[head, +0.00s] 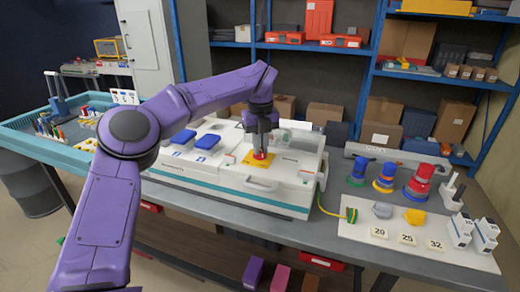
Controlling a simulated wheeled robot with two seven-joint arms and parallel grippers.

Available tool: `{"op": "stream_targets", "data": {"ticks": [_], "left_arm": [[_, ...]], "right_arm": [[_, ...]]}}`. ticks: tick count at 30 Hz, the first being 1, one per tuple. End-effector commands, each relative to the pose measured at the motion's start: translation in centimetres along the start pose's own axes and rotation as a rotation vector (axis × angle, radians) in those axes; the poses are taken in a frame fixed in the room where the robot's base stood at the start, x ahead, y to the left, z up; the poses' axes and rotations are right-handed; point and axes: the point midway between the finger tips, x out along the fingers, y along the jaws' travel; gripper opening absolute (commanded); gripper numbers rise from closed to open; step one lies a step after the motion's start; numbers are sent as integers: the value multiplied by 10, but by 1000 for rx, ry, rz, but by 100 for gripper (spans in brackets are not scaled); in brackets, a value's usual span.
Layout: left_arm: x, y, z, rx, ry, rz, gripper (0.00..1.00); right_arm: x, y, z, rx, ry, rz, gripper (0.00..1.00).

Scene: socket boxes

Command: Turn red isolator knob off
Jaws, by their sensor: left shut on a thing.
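The red isolator knob (261,156) sits on a yellow plate (258,162) on the sloped top of the white socket box (225,180), right of its middle. My left gripper (261,149) points down onto the knob from above and is shut on it. The gripper covers much of the knob, so I cannot tell which way the knob is turned. My right gripper is not in view.
Two blue socket covers (208,141) are on the box's left part. A teal tray (45,145) with tools is at far left.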

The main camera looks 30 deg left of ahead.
Motion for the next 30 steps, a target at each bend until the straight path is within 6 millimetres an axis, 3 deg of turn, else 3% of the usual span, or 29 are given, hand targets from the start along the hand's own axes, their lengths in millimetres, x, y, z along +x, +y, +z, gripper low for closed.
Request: {"op": "stream_targets", "data": {"ticks": [9, 25, 26, 28, 30], "left_arm": [[0, -1, 1, -114, -4, -2, 0], [-1, -1, 1, -138, -4, -2, 0], [-1, -1, 1, -138, -4, -2, 17], [-1, -1, 1, -138, -4, -2, 39], [-1, -1, 1, -138, -3, -2, 39]], "right_arm": [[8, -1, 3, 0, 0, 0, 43], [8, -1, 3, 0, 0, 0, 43], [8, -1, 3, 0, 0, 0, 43], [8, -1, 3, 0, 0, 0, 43], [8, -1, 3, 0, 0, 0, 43]]}}
